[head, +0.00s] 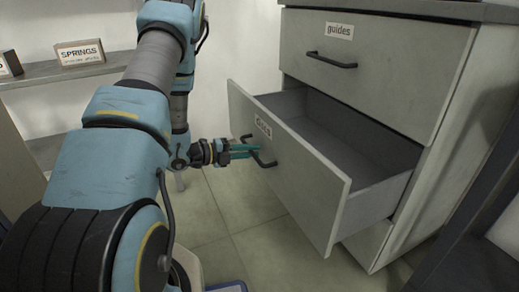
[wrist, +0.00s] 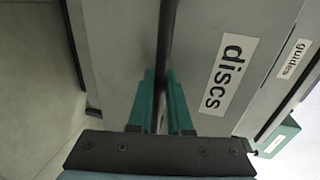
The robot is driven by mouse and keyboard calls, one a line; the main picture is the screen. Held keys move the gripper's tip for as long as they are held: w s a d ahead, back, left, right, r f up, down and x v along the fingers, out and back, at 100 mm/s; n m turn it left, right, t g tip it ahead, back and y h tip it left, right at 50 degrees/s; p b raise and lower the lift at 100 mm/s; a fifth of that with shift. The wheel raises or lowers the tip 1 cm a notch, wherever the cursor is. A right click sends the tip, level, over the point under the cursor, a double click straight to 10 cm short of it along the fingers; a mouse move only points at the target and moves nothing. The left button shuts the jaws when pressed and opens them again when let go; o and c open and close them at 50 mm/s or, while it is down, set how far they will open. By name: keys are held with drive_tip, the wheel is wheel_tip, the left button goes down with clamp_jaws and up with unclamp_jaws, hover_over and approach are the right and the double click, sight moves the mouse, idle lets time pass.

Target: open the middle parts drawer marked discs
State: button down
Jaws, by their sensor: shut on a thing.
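The middle drawer (head: 300,170) is pulled well out of the grey cabinet, and the inside I can see is empty. Its discs label (head: 263,126) is partly hard to read in the head view and clear in the wrist view (wrist: 229,74). A dark bar handle (head: 264,161) is fixed to its front. My gripper (head: 250,152) has its green fingers shut on this handle. In the wrist view the fingers (wrist: 160,105) lie on either side of the dark handle bar (wrist: 166,45).
The guides drawer (head: 375,65) above is shut, with its own handle (head: 331,61). Part of a lower drawer (head: 368,243) shows beneath. A shelf with a springs box (head: 80,53) stands at the left. Tiled floor (head: 225,215) is clear before the drawer. A dark frame (head: 470,235) stands at right.

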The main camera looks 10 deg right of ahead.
drive_tip(key=shift+a, duration=0.2)
drive_tip(key=c, duration=0.8)
unclamp_jaws()
drive_tip(key=shift+c, duration=0.2)
drive_tip(key=p+v, duration=0.2)
drive_tip(key=v, duration=0.8)
drive_tip(key=shift+a, duration=0.35)
drive_tip(key=shift+r, duration=0.1)
